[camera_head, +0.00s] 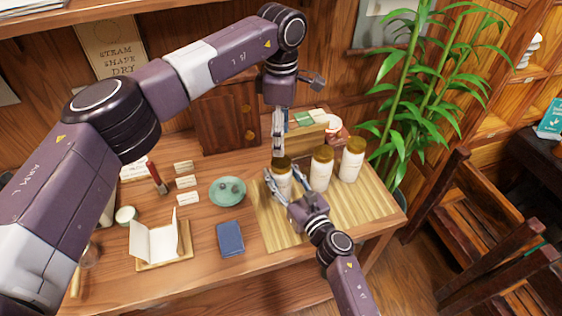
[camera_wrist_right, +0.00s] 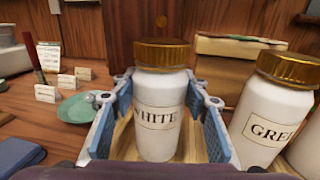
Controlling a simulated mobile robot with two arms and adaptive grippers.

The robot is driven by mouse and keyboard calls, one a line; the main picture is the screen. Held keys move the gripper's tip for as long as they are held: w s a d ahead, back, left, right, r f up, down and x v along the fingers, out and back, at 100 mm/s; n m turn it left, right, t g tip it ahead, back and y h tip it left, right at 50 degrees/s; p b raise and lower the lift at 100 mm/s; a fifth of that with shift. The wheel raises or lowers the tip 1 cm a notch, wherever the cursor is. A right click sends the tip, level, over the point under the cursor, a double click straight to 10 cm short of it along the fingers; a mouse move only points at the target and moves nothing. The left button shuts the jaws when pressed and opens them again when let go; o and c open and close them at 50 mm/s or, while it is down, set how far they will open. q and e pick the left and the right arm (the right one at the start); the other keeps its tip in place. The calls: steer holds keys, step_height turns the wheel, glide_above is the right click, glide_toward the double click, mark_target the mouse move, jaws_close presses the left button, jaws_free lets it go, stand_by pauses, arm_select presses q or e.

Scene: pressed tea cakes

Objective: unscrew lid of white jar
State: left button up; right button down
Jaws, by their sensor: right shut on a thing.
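The white jar (camera_head: 283,183) has a gold lid (camera_head: 281,163) and a label reading WHITE. It stands upright at the left of a row of jars on the slatted bamboo mat (camera_head: 340,215). In the right wrist view the white jar (camera_wrist_right: 160,115) sits between the blue pads of my right gripper (camera_wrist_right: 160,125), which is shut around its body; its lid (camera_wrist_right: 162,53) is on. My right gripper (camera_head: 282,190) reaches it from the front. My left gripper (camera_head: 279,140) points down over the lid, with no contact visible. Its finger opening is unclear from this side.
Two more gold-lidded jars (camera_head: 321,170) (camera_head: 351,160) stand close to the right, one labelled GRE-. A wooden cabinet (camera_head: 226,120) stands behind.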

mark_target(281, 161)
arm_select(q)
steer(key=m, duration=1.3)
steer(key=shift+m, duration=0.3)
steer(key=m, duration=0.3)
steer(key=shift+f+m, duration=0.4)
steer(key=shift+f, duration=3.6)
